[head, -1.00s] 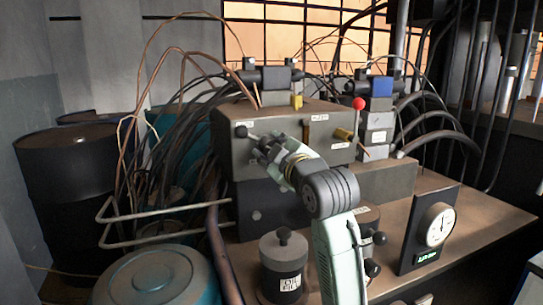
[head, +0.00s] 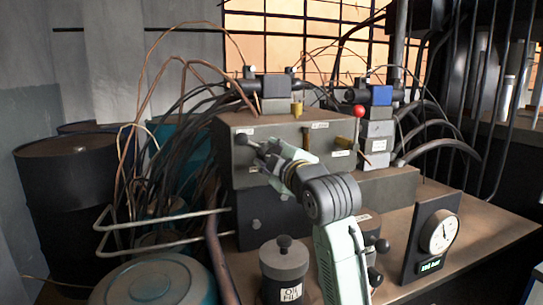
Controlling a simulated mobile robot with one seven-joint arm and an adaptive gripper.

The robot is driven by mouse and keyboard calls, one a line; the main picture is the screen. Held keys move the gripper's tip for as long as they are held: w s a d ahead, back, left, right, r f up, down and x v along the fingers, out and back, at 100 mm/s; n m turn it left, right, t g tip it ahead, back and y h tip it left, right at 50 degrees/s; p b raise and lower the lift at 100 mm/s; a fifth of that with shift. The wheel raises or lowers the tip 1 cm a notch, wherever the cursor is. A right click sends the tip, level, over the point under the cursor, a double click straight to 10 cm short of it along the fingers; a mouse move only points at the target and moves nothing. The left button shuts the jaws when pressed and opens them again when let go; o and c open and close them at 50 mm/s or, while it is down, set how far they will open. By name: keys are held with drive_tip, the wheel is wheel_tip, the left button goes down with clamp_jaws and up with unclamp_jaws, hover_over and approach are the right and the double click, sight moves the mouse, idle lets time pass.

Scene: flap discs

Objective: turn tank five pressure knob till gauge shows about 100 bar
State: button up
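A grey valve block (head: 285,130) stands on the bench, with a black ball-ended knob (head: 241,139) at the left of its front face. My gripper (head: 258,151) is at that front face, just right of the black knob. Its fingertips are small and dark here, so I cannot tell whether they touch the knob or are closed on anything. A round white gauge (head: 439,232) stands on a dark panel at the right, with a lit green display (head: 430,264) below it. The needle points roughly upward; the numbers are too small to read. I cannot read a label for tank five.
A red ball lever (head: 359,111) stands right of the block. A dark canister (head: 283,262) and black-knobbed levers (head: 382,245) stand close around my arm. Metal rails (head: 165,228), hoses and drums (head: 72,185) crowd the left. The bench (head: 395,222) is bare before the gauge panel.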

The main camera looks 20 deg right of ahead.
drive_tip(key=o, duration=0.5)
drive_tip(key=shift+c, duration=0.2)
drive_tip(key=s, duration=1.2)
drive_tip(key=shift+d, duration=0.2)
drive_tip(key=shift+f, duration=0.1)
